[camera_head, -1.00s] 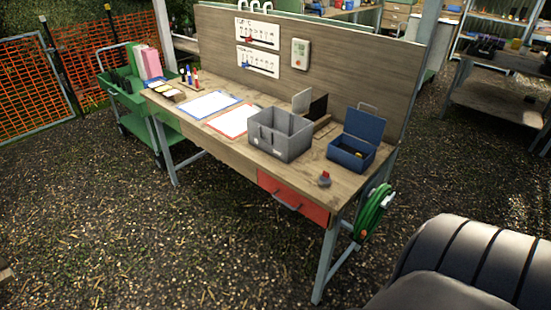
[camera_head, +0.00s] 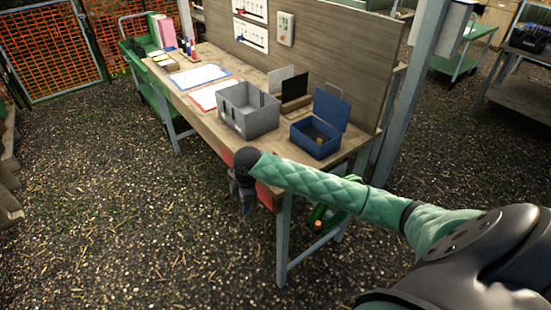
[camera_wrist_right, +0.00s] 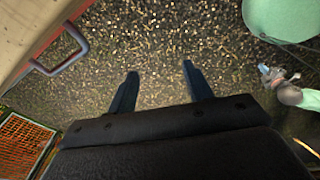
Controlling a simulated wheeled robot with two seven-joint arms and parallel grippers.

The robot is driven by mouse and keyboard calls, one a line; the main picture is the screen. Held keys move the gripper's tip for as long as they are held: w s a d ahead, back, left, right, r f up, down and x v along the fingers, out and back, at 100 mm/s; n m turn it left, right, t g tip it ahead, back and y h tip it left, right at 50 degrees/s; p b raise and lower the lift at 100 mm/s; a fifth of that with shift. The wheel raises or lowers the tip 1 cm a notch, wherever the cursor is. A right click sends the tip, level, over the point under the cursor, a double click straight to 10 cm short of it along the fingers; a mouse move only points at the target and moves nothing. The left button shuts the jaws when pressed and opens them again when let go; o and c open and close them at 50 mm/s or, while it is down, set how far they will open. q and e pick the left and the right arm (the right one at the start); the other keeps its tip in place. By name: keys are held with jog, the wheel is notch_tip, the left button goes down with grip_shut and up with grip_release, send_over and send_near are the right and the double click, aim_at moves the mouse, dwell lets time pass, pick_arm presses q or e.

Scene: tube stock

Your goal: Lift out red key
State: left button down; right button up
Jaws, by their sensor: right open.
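I cannot make out a red key in either current view. An open blue box (camera_head: 316,142) with a raised lid stands at the near right end of the workbench, with a small yellowish thing inside, too small to identify. A grey open bin (camera_head: 247,113) stands left of it; its inside is mostly hidden. My right gripper (camera_head: 243,202) hangs in front of the bench's front edge, pointing down beside the red drawer (camera_head: 265,195). In the right wrist view its two fingers (camera_wrist_right: 160,85) are apart, with only gravel between them.
The wooden bench (camera_head: 210,117) carries blue-edged and red-edged sheets and upright dark and light panels. The drawer's handle (camera_wrist_right: 62,58) is close at the left of the right wrist view. Gravel in front is clear.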

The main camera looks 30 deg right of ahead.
jog(key=w+d+r+n, duration=0.2)
jog(key=d+r, duration=0.2)
jog(key=r, duration=0.2)
notch_tip(320, 180, up, 8)
jog(key=n+g+h, duration=0.1)
send_over(276, 153)
jog(key=shift+w+a+p, duration=0.2)
jog(key=shift+a+p, duration=0.05)
jog(key=shift+p, duration=0.2)
jog(key=shift+f, duration=0.15)
jog(key=f, duration=0.1)
jog(key=f+p, duration=0.2)
jog(key=f, duration=0.1)
jog(key=shift+d, duration=0.25)
pick_arm(q)
notch_tip(276, 153, down, 7)
jog(key=s+a, duration=0.1)
jog(key=s, duration=0.1)
jog(key=shift+s+f, duration=0.15)
jog(key=shift+s, duration=0.1)
pick_arm(e)
jog(key=shift+f, duration=0.45)
pick_arm(q)
jog(key=shift+a, duration=0.1)
pick_arm(e)
jog(key=shift+c, duration=0.4)
